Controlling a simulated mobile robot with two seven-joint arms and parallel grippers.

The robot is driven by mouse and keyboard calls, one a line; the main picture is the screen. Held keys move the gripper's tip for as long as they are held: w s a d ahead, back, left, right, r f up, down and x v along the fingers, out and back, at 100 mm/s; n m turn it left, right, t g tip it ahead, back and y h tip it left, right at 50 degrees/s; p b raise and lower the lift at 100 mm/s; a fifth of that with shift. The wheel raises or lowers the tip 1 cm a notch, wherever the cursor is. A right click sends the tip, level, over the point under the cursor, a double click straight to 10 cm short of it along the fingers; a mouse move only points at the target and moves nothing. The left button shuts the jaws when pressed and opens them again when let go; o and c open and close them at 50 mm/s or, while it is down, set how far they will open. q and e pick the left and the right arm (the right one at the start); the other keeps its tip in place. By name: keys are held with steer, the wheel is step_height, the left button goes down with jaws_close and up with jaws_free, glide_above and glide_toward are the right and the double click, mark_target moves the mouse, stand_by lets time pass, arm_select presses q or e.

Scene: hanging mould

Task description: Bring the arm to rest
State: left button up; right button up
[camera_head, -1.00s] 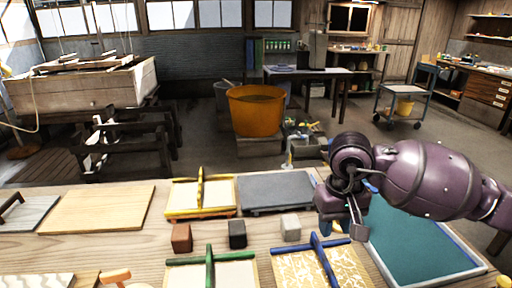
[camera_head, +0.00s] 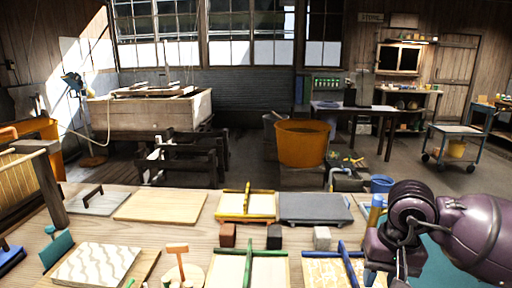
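My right arm comes in at the lower right, purple and bent. Its gripper (camera_head: 386,276) points down, close to the bottom edge of the view. Its two fingers look apart with nothing seen between them; the tips are partly cut off. It hangs above the workbench (camera_head: 190,232), just right of the blue-barred mould (camera_head: 318,270) and in front of a teal board (camera_head: 440,262) that the arm partly hides. I cannot tell its exact height over the bench. My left gripper is not in view.
A green-barred mould (camera_head: 232,272), a yellow-barred mould (camera_head: 232,212), a grey slab (camera_head: 312,207) and three small blocks lie left of the gripper. A blue bucket (camera_head: 381,184) stands behind the arm. Beyond the bench are an orange tub (camera_head: 302,145) and a trolley (camera_head: 452,131).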

steer(key=w+a+r+m+t+y, duration=0.2)
steer(key=a+r+m+y, duration=0.4)
steer(key=a+m+y, duration=0.45)
steer(key=w+a+r+m+t+y, duration=0.15)
steer(key=a+r+m+y, duration=0.5)
steer(key=m, duration=0.75)
steer(key=w+d+f+m+t+h, duration=0.2)
steer(key=d+f+m+t+h, duration=0.35)
steer(key=m, duration=0.85)
steer(key=w+d+f+m+t+h, duration=0.25)
steer(key=d+f+m+t, duration=0.5)
steer(key=m, duration=0.65)
steer(key=s+d+f+m+h, duration=0.3)
steer(key=s+f+m+h, duration=0.25)
steer(key=f+m, duration=0.3)
steer(key=s+d+f+m+g+h, duration=0.2)
steer(key=s+f+m+g, duration=0.1)
steer(key=s+f, duration=0.6)
steer(key=s+d+f+m+g+h+p, duration=0.1)
steer(key=s+d+f+m+g+h, duration=0.1)
steer(key=s+f, duration=0.7)
steer(key=s+m+g, duration=0.1)
steer(key=s+m, duration=0.1)
steer(key=s, duration=0.1)
steer(key=shift+d+f, duration=0.2)
steer(key=shift+f, duration=0.05)
